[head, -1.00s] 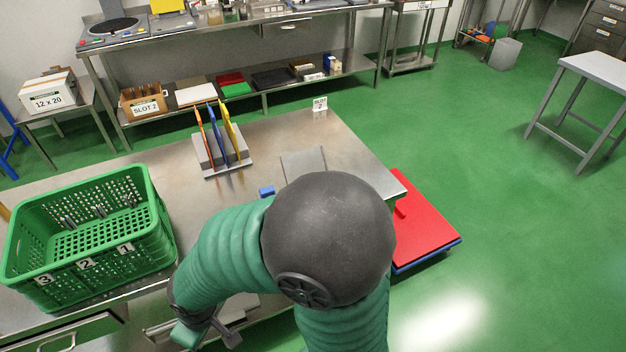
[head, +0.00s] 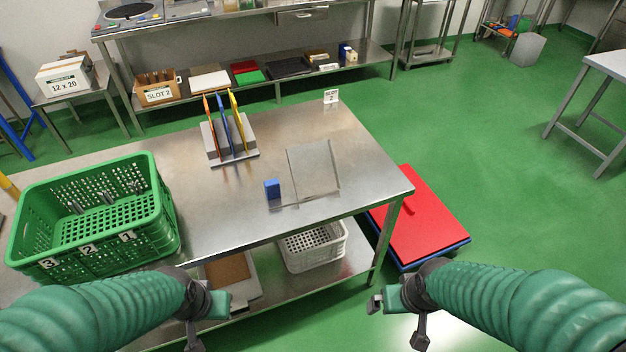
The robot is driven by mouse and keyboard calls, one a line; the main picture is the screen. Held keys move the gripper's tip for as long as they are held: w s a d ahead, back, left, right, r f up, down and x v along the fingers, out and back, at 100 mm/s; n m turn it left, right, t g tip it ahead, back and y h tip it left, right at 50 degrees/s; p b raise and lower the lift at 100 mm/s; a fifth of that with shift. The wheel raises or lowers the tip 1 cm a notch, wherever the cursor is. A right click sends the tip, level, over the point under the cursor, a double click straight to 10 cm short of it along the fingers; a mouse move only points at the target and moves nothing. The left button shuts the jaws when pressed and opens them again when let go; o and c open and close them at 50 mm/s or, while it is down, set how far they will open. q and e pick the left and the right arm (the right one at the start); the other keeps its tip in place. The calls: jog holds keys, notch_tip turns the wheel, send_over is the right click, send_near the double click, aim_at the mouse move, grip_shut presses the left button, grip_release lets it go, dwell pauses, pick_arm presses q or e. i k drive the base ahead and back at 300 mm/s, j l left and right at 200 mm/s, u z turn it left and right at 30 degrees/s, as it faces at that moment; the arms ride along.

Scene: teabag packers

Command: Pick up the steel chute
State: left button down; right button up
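A thin, shiny steel piece (head: 313,168), which looks like the steel chute, lies on the steel table (head: 240,215) near its right end. Its exact shape is hard to tell against the steel top. My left gripper (head: 210,322) is at the lower left, in front of the table's near edge, with its fingers apart and empty. My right gripper (head: 398,323) is at the lower right, over the floor in the picture, also apart and empty. Both are well clear of the steel piece.
A blue block (head: 272,189) stands just left of the steel piece. A rack (head: 245,152) with coloured upright boards is behind it. A green crate (head: 150,235) with metal parts fills the table's left. A white basket (head: 312,250) sits on the lower shelf. A red platform (head: 425,215) lies right.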

aim_at(313, 166)
jog(key=i+l+u, duration=0.1)
jog(key=u, duration=1.4)
jog(key=l+u, duration=0.8)
jog(key=l, duration=0.2)
jog(key=l+u, duration=0.4)
jog(key=k+l, duration=0.1)
jog(key=l, duration=0.3)
jog(key=k+l, duration=0.1)
jog(key=l, duration=0.25)
